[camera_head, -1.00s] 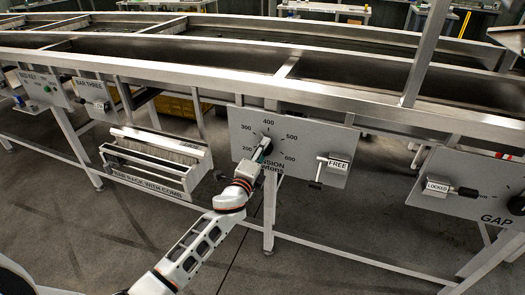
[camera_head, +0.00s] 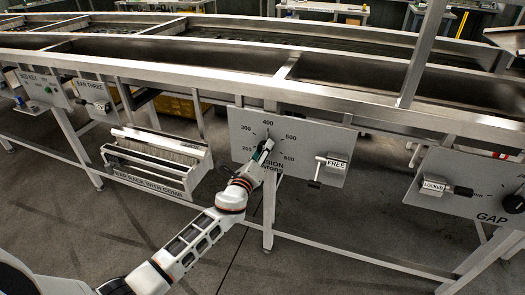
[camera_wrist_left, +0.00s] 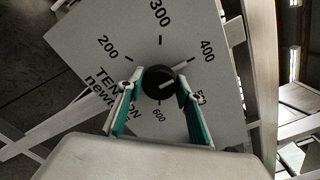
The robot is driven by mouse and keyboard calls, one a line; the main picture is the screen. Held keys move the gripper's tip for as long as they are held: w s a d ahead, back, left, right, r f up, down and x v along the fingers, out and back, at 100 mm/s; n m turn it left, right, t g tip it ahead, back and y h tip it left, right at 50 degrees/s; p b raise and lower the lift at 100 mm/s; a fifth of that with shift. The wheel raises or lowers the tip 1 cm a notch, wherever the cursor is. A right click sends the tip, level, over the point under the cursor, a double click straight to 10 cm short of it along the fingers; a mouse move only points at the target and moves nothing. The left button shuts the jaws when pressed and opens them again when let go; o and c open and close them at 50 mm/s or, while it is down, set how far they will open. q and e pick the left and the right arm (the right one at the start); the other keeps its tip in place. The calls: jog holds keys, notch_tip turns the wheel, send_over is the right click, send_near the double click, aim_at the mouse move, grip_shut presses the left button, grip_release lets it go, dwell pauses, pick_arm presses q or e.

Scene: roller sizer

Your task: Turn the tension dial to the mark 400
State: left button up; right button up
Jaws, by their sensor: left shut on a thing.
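The tension dial is a black round knob (camera_wrist_left: 158,83) on a grey panel (camera_head: 240,125) with marks from 200 to 600. In the wrist view its white line points right and slightly up, between 400 and 500; the exact reading is hard to tell. My left gripper (camera_wrist_left: 158,90) has its teal-padded fingers on both sides of the knob and is shut on it. In the head view, the left gripper (camera_head: 262,150) covers much of the dial. My right gripper is not in view.
A lever labelled FREE (camera_head: 336,164) sits on the same panel, right of the dial. A bar rack with comb (camera_head: 150,182) hangs to the left. The gap panel (camera_head: 460,190) with a LOCKED lever (camera_head: 434,186) is at the right. A frame leg (camera_head: 268,215) stands below the dial.

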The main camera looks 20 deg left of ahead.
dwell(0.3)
pick_arm(q)
jog(key=o, duration=1.1)
jog(key=s, duration=1.2)
jog(key=shift+a, duration=0.2)
jog(key=shift+s+f, duration=0.1)
